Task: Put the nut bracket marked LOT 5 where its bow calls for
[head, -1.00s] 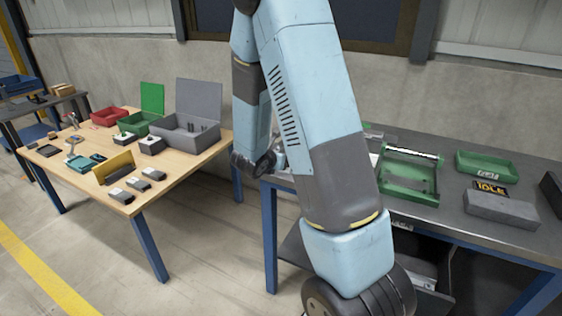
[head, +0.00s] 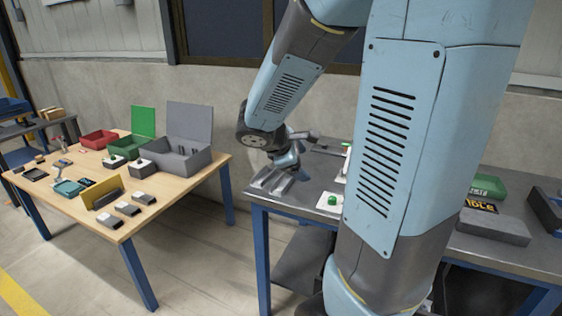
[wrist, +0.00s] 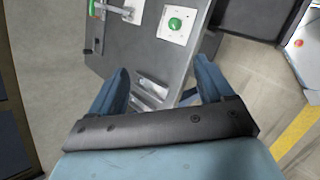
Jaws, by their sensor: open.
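My gripper (wrist: 162,82) is open in the wrist view, with its two blue fingers apart above the corner of the grey bench. Grey metal pieces (wrist: 150,88) lie between and below the fingers; I see no gripped part. The pieces also show in the head view (head: 268,182) at the bench's left end, beside my gripper (head: 286,172). I cannot read any LOT marking, so I cannot tell which piece, if any, is the LOT 5 nut bracket. Its bow is not discernible.
A green button (wrist: 175,24) on a white plate is near the pieces. The wooden table (head: 150,212) at left holds a red bin (head: 98,140), a green box (head: 124,149), a grey lidded box (head: 180,160) and small blocks. A green bin (head: 488,186) and grey block (head: 493,227) stand right.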

